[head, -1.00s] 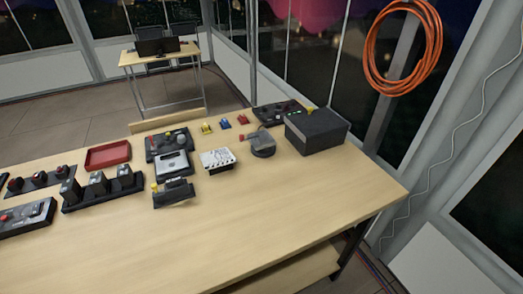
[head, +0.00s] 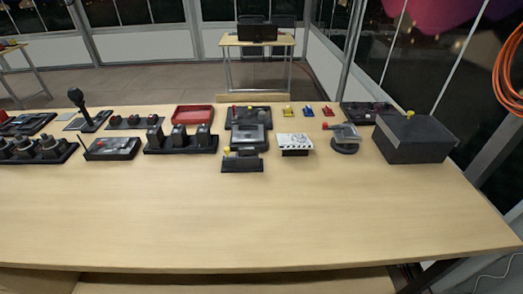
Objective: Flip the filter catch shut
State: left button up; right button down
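Which item carries the filter catch cannot be told at this size. Candidates stand on the wooden table. A small black unit with a yellow knob (head: 242,159) is near the table's middle. A round dark base with a clear plate and red knob (head: 345,139) stands right of it. A large dark box with a yellow piece on top (head: 415,140) stands at the right. Whether any catch is open or shut cannot be seen. Neither gripper is in view.
The table's front half (head: 240,220) is clear. Several control panels stand along its back, with a black three-lever unit (head: 182,140), a white-topped block (head: 295,143) and a red tray (head: 193,114). An orange coil (head: 511,65) hangs at the right edge. A second desk (head: 257,42) stands behind.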

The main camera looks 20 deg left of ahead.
aim_at(227, 149)
jog(key=k+j+u, duration=0.1)
jog(key=j, duration=0.25)
jog(key=k+j+u, duration=0.15)
jog(key=j, duration=0.25)
jog(key=k+j+u, duration=0.1)
jog(key=k+j, duration=0.15)
jog(key=j, duration=0.15)
jog(key=k+j+u, duration=0.15)
jog(key=j, duration=0.3)
